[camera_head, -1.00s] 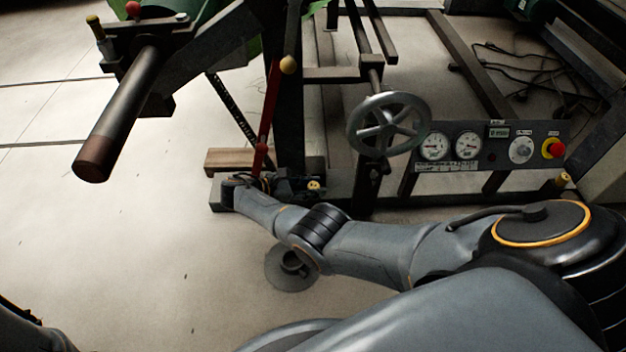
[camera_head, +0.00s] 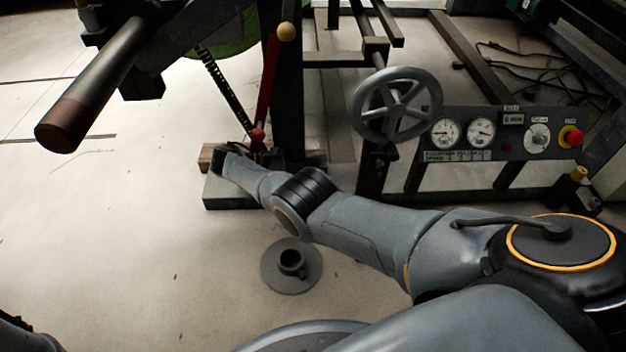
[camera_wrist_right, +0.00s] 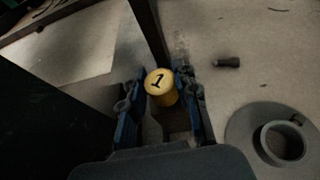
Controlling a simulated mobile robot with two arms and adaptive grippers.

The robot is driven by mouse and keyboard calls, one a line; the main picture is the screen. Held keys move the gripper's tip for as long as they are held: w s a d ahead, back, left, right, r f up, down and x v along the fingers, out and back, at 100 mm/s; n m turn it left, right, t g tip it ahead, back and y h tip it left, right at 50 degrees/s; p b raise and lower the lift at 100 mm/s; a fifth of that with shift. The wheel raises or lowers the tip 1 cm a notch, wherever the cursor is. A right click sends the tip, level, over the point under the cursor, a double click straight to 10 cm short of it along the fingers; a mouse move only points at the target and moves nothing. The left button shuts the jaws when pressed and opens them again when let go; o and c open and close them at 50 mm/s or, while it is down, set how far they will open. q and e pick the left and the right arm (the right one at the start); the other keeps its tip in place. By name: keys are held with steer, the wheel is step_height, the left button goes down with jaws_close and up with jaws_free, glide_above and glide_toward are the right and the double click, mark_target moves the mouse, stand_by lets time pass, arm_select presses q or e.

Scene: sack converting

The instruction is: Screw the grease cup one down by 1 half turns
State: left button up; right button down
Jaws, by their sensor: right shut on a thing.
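Grease cup one (camera_wrist_right: 160,86) is a yellow round cap marked with a black 1, in the middle of the right wrist view. My right gripper (camera_wrist_right: 160,104) has its two blue-sided fingers on either side of the cap and is shut on it. The cap's lower part is partly hidden between the fingers. In the head view my right arm reaches to the foot of the machine frame. Its gripper and the cup cannot be made out there. My left gripper is not in view.
A grey handwheel (camera_head: 396,105) and a gauge panel (camera_head: 505,134) stand right of the reach. A red lever (camera_head: 268,80) rises behind the arm's end. A dark cup-like part on a round base (camera_head: 291,264) lies on the floor nearby. Open floor lies left.

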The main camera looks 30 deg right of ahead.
steer(key=shift+d, duration=0.15)
steer(key=c, duration=1)
jaws_free()
steer(key=shift+s, duration=0.1)
